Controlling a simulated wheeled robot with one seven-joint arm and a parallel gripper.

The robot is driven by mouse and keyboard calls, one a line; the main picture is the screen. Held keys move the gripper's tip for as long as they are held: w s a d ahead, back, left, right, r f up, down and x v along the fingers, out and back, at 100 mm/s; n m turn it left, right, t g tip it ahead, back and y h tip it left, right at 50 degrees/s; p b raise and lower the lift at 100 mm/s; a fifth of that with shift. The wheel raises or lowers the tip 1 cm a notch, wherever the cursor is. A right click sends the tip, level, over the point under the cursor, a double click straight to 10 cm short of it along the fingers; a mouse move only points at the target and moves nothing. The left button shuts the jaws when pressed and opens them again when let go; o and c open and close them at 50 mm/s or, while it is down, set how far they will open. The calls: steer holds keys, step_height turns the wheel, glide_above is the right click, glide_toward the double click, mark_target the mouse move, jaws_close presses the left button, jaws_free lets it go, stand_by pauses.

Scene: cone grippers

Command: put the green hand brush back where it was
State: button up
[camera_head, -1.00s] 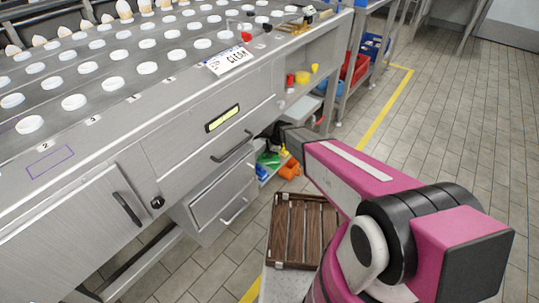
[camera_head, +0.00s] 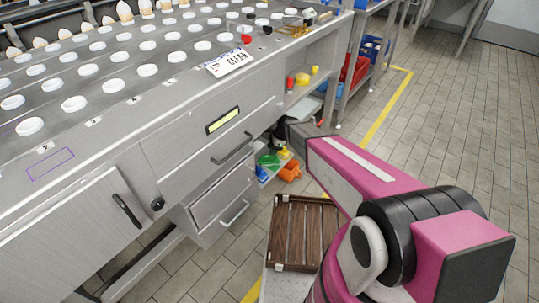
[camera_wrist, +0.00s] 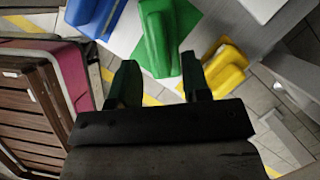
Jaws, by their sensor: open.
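The green hand brush (camera_wrist: 158,38) shows in the wrist view just beyond my fingertips, resting on a green patch (camera_wrist: 190,20) of a pale surface. My gripper (camera_wrist: 160,82) is open; its two dark fingers are apart, and the near end of the brush lies ahead of the space between them. I cannot tell whether a finger touches it. In the head view, green (camera_head: 268,160) shows low in the bench's open end, and my gripper is mostly hidden there behind the arm.
A blue item (camera_wrist: 95,14) lies left of the brush and a yellow one (camera_wrist: 225,66) right of it. Orange items (camera_head: 290,171) lie on the low shelf. A brown slatted crate (camera_head: 273,262) stands in front. Floor to the right is clear.

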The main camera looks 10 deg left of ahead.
steer(key=v, duration=0.2)
steer(key=shift+d+r, duration=0.15)
steer(key=shift+r, duration=0.2)
steer(key=shift+s+d+r, duration=0.1)
steer(key=shift+d+r, duration=0.1)
steer(key=shift+d, duration=0.05)
steer(key=s+d+r+n+h, duration=0.1)
steer(key=s+d+r+n, duration=0.4)
steer(key=d, duration=0.4)
steer(key=s+d+r+n+h, duration=0.2)
steer(key=s+d+r+n, duration=0.3)
steer(key=d, duration=0.4)
steer(key=s+d+r+n+t+h, duration=0.1)
steer(key=s+d+r+n, duration=0.4)
steer(key=d, duration=0.5)
step_height(320, 180, up, 2)
steer(key=s, duration=0.2)
steer(key=shift+s, duration=0.3)
